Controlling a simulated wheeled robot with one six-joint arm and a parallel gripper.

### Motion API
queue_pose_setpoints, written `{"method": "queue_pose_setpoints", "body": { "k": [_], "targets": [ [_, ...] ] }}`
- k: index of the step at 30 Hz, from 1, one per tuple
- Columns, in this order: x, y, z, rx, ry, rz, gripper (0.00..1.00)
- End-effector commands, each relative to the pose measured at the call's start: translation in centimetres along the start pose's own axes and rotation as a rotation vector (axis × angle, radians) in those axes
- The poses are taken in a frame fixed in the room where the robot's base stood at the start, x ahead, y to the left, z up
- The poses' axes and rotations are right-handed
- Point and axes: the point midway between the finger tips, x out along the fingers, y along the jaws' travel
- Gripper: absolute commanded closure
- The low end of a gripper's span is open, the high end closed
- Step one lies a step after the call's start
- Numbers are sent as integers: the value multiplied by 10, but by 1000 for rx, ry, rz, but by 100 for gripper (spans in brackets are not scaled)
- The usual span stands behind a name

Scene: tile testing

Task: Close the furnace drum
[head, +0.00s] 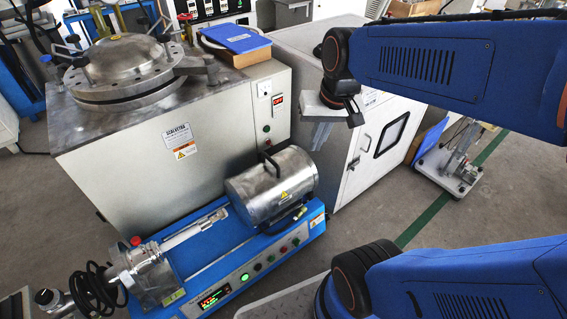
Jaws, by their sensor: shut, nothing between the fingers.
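The furnace drum (268,187) is a silver cylinder with a black handle (269,163) and a yellow warning label. It sits at the right end of a blue machine base (245,262). A bare metal rod (190,236) runs from the clamp end at the left toward the drum's left end. A dark gap shows under the drum's front edge; I cannot tell how far its halves are apart. My gripper (318,108) hangs at the end of my blue arm, above and to the right of the drum, apart from it. It looks shut and empty; its fingertips are hard to make out.
A large grey machine (235,115) with a round metal lid (122,62) stands behind the drum. A blue book (234,38) lies on a box on top. A white cabinet (345,165) stands behind my gripper. Open floor (490,215) lies at the right.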

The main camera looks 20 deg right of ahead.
Motion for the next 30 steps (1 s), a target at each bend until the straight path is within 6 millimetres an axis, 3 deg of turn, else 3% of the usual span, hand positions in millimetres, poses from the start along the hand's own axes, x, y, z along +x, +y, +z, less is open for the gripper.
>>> {"method": "queue_pose_setpoints", "body": {
  "k": [17, 30],
  "targets": [
    [74, -2, -103, 393, -239, -3, 100],
    [160, 12, -168, 698, -418, 18, 100]
  ]
}}
